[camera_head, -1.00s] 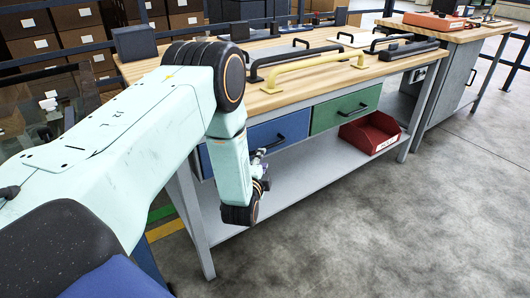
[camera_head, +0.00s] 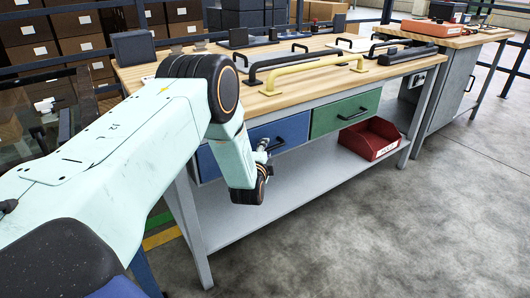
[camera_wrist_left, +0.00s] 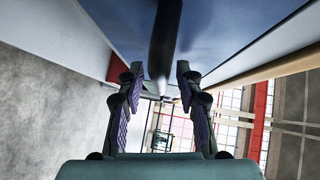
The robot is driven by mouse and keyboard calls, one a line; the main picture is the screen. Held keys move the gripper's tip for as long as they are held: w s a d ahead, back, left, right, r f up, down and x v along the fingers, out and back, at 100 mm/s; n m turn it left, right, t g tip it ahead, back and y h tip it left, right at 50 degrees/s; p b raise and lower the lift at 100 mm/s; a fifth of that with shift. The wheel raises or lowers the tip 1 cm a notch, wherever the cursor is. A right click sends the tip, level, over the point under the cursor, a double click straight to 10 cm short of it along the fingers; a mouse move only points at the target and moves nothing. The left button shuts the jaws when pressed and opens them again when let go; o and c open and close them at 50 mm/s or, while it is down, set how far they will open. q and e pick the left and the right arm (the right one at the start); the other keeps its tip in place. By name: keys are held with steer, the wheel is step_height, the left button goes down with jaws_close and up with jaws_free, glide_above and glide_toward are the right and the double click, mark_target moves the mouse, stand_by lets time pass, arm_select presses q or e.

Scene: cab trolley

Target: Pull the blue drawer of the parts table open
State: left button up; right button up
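The blue drawer (camera_head: 232,152) is in the left bay of the parts table (camera_head: 302,98) and looks shut, with its front about level with the green drawer. Its dark bar handle (camera_head: 282,144) is partly hidden by my left gripper (camera_head: 263,149). In the left wrist view, the dark handle (camera_wrist_left: 165,38) runs from the top into the space between the two fingers of my left gripper (camera_wrist_left: 160,70). The fingers are apart, one on each side, with gaps to the bar. The blue drawer front (camera_wrist_left: 225,30) fills the top of that view. My right gripper is not in view.
A green drawer (camera_head: 345,109) is to the right of the blue one. A red bin (camera_head: 368,140) stands on the grey lower shelf (camera_head: 290,180). Loose handles, one yellow (camera_head: 312,73), lie on the tabletop. The floor in front is clear.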

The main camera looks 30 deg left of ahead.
arm_select(q)
jaws_close()
stand_by(0.6)
